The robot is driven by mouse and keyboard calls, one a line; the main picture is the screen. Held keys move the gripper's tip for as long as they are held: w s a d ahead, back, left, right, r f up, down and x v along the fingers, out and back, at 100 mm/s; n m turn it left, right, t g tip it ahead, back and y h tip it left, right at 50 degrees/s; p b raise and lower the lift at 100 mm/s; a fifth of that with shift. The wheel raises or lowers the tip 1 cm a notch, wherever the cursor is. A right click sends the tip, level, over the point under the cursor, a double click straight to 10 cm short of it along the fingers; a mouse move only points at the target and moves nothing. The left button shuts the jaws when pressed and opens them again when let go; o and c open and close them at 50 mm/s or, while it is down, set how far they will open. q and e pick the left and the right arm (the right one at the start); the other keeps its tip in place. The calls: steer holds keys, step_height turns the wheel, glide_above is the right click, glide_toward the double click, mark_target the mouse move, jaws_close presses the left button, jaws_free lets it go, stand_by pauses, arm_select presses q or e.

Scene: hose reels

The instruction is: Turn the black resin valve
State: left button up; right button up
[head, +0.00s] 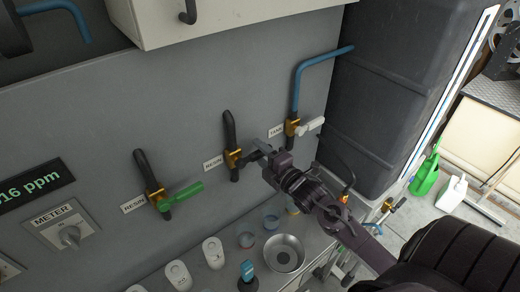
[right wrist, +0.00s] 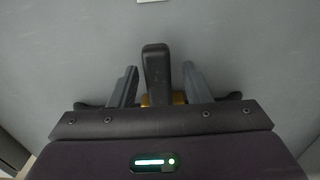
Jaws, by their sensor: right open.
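The black resin valve has a brass body (head: 232,159) on a black pipe on the grey wall, beside a RESIN label (head: 212,163). Its black handle (right wrist: 155,72) shows in the right wrist view, standing between my right gripper's fingers. My right gripper (head: 262,153) is at the valve in the head view and hides much of the handle. In the right wrist view its jaws (right wrist: 146,82) are open around the handle. A gap shows on the left; the right finger is close, and I cannot tell if it touches. My left gripper is not in view.
A green-handled resin valve (head: 182,196) is to the left and a white-handled TANK valve (head: 310,125) to the right. Below are cups and a metal bowl (head: 284,253) on the counter. A dark tank (head: 385,90) stands at the right.

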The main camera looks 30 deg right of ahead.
steer(key=shift+w, duration=0.1)
steer(key=shift+c, duration=1.2)
jaws_close()
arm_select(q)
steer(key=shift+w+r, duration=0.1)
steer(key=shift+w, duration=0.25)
